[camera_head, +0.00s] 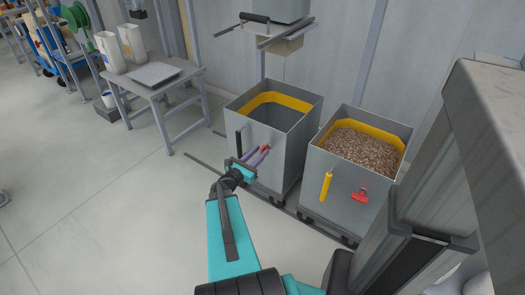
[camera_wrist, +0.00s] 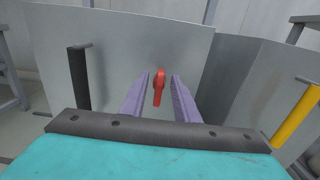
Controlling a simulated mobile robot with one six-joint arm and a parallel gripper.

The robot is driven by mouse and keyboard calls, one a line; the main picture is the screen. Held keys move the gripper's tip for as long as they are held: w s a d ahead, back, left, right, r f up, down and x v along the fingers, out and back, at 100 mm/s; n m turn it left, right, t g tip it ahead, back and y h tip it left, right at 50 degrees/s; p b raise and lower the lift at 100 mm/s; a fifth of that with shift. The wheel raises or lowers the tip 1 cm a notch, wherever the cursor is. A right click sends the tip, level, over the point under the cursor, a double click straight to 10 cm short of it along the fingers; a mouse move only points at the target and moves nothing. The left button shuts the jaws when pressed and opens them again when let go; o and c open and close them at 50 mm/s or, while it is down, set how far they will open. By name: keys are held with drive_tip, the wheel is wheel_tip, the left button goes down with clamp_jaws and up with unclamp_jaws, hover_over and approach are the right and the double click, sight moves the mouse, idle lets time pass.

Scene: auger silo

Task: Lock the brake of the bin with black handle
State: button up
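The bin with black handle (camera_head: 289,160) is the left of two grey bins and looks empty inside its yellow band. Its black handle (camera_head: 238,142) is upright on the front wall and also shows in the wrist view (camera_wrist: 79,78). Its red brake lever (camera_wrist: 158,88) points down in the wrist view. My gripper (camera_head: 259,156) is in front of this bin's wall. In the wrist view its purple fingers (camera_wrist: 160,92) are open, one on each side of the lever, with a visible gap on both sides. I cannot tell how deep the lever sits between them.
The right bin (camera_head: 330,180) stands close beside, full of brown pellets, with a yellow handle (camera_head: 326,186) and a red lever (camera_head: 360,195). A hopper outlet (camera_head: 283,42) hangs above the left bin. A grey table (camera_head: 150,88) stands at the left. The floor in front is clear.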

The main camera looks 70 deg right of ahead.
sight(262, 151)
drive_tip(key=shift+x, duration=1.55)
drive_tip(key=shift+c, duration=0.3)
clamp_jaws()
